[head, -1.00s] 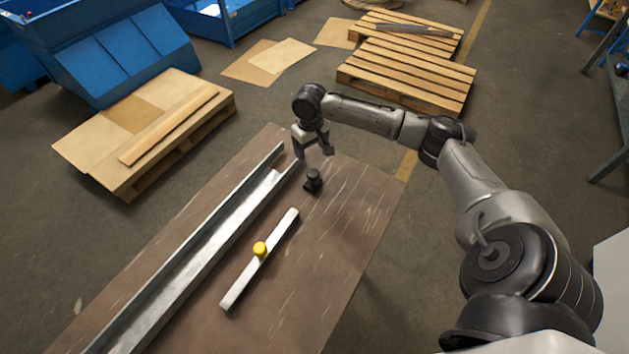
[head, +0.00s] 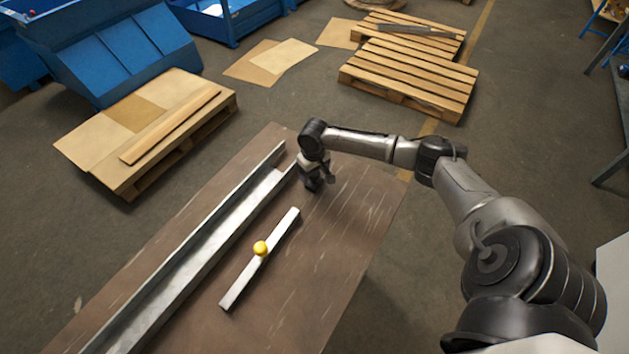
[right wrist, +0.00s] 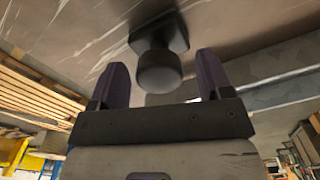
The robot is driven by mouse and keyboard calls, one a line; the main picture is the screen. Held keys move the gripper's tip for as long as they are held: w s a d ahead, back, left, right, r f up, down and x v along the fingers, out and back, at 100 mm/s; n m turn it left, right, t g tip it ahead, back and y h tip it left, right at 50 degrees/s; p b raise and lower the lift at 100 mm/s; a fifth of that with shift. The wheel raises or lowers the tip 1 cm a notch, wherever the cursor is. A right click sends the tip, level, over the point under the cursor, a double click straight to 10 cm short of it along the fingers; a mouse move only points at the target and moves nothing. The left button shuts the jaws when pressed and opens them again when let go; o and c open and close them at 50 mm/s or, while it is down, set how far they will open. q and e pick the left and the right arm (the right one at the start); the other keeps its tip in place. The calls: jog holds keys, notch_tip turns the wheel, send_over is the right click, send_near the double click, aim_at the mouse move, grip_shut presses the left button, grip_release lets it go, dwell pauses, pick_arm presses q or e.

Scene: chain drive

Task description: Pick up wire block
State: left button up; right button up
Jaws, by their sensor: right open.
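The wire block (right wrist: 158,68) is a small black piece with a flat square base and a rounded knob, on the brown tabletop. In the right wrist view its knob shows between the two fingers. In the head view the block (head: 313,185) is partly hidden at my right gripper (head: 316,172), near the table's far end. My right gripper also shows in the right wrist view (right wrist: 163,62), open, with a finger on each side of the knob and visible gaps. My left gripper is not in view.
A long metal channel (head: 190,262) lies along the left of the table (head: 345,235). A pale bar (head: 240,280) with a yellow knob (head: 261,248) lies nearer, right of the channel. The table's right side is clear. Wooden pallets (head: 410,75) stand on the floor beyond.

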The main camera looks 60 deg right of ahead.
jog(key=shift+f, duration=0.4)
jog(key=shift+c, duration=0.3)
jog(key=c, duration=1.1)
